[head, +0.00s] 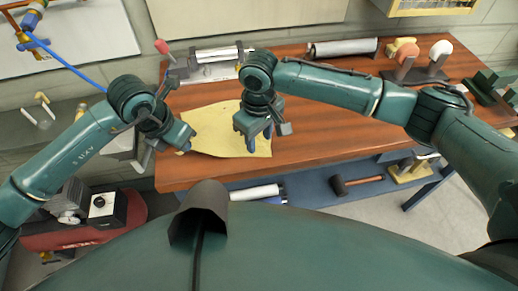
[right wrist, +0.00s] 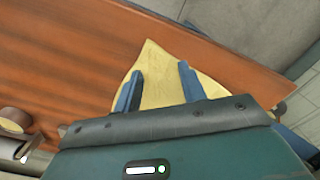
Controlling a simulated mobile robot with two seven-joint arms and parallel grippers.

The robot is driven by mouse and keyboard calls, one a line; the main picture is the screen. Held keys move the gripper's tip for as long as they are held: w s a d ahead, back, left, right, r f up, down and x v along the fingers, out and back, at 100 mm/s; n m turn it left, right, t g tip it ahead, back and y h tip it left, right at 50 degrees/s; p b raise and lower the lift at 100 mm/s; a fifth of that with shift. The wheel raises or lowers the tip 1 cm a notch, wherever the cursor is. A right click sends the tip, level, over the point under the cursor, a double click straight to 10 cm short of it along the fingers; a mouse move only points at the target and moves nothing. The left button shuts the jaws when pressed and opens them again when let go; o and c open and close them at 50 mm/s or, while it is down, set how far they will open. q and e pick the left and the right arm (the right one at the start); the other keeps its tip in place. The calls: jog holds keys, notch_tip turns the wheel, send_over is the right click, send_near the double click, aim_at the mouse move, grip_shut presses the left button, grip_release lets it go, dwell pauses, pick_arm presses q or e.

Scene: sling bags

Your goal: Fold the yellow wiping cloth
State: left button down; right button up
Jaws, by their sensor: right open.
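The yellow wiping cloth (head: 213,125) lies on the left part of the wooden table, its edges uneven and partly covered by my arms. In the right wrist view the cloth (right wrist: 162,88) tapers to a pointed corner beyond the fingers. My right gripper (head: 254,143) is over the cloth's right part. Its blue fingers (right wrist: 158,78) are apart, with cloth visible between them and nothing clearly pinched. My left gripper (head: 172,148) is at the cloth's left edge by the table's left side. Its fingertips are hard to make out, and I cannot tell whether it grips the cloth.
The wooden table (head: 330,140) is clear right of the cloth. Rolls on holders (head: 342,47) and a stand with rounded heads (head: 415,62) line its back. A hammer (head: 357,182) lies on the lower shelf. A red machine (head: 85,220) stands at lower left.

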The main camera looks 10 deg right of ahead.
jog(key=shift+f, duration=1.3)
jog(key=shift+f, duration=0.1)
grip_shut()
dwell(0.4)
jog(key=shift+r, duration=2.55)
